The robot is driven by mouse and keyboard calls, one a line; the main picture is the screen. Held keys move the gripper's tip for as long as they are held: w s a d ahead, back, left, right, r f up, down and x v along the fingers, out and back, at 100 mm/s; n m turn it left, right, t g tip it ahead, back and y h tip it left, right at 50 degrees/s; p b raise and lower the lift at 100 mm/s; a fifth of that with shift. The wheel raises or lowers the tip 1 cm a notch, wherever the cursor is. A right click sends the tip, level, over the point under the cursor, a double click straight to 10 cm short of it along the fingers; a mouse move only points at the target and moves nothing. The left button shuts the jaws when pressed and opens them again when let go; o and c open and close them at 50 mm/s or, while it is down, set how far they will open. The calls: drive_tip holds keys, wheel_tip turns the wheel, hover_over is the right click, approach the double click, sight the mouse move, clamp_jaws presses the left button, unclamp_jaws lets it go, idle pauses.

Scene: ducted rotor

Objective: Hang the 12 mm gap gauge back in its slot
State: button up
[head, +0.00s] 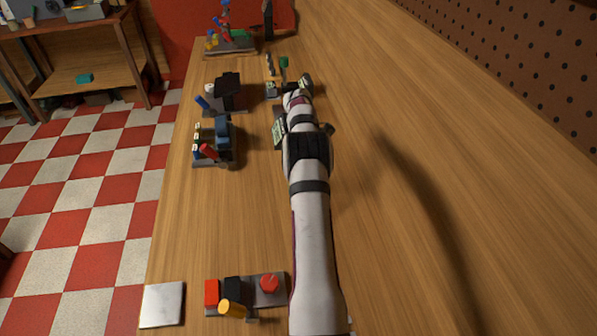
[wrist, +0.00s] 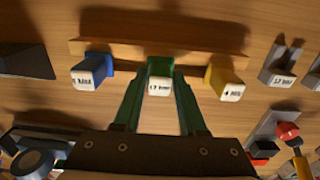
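In the wrist view a green block (wrist: 160,68) with a white label sits between the two fingers of my gripper (wrist: 160,85). The label seems to read 12 mm, but it is too blurred to be sure. The fingers flank the block closely; I cannot tell whether they press on it. A blue block (wrist: 94,69) stands to its left and a yellow block (wrist: 225,78) to its right, also labelled. All three are in front of a wooden strip (wrist: 195,46). A grey forked holder (wrist: 281,68) with a 12 mm-like label is further right. In the head view my arm hides most of this.
In the head view, stands with coloured parts (head: 215,142) and a dark block (head: 229,88) line the bench's left side. A red-knobbed fixture (head: 269,284) and a grey plate (head: 163,305) are near the front. The bench right of my arm is clear up to the pegboard (head: 545,70).

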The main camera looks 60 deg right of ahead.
drive_tip(key=o, duration=0.3)
drive_tip(key=shift+o, duration=0.2)
wheel_tip(320, 180, up, 15)
drive_tip(key=w+a+r+m, duration=0.1)
drive_tip(key=a+r+m, duration=0.3)
drive_tip(key=a, duration=1)
drive_tip(key=w+a+r+m, duration=0.15)
drive_tip(key=a+r, duration=0.45)
drive_tip(key=a, duration=0.7)
drive_tip(key=s+a+f+m+y, duration=0.15)
drive_tip(key=s+a+m, duration=0.35)
drive_tip(key=s+a, duration=0.75)
drive_tip(key=s+a+f+m, duration=0.4)
drive_tip(key=s+a+f, duration=0.2)
drive_tip(key=s, duration=0.5)
drive_tip(key=shift+a+f, duration=0.3)
drive_tip(key=shift+a, duration=0.65)
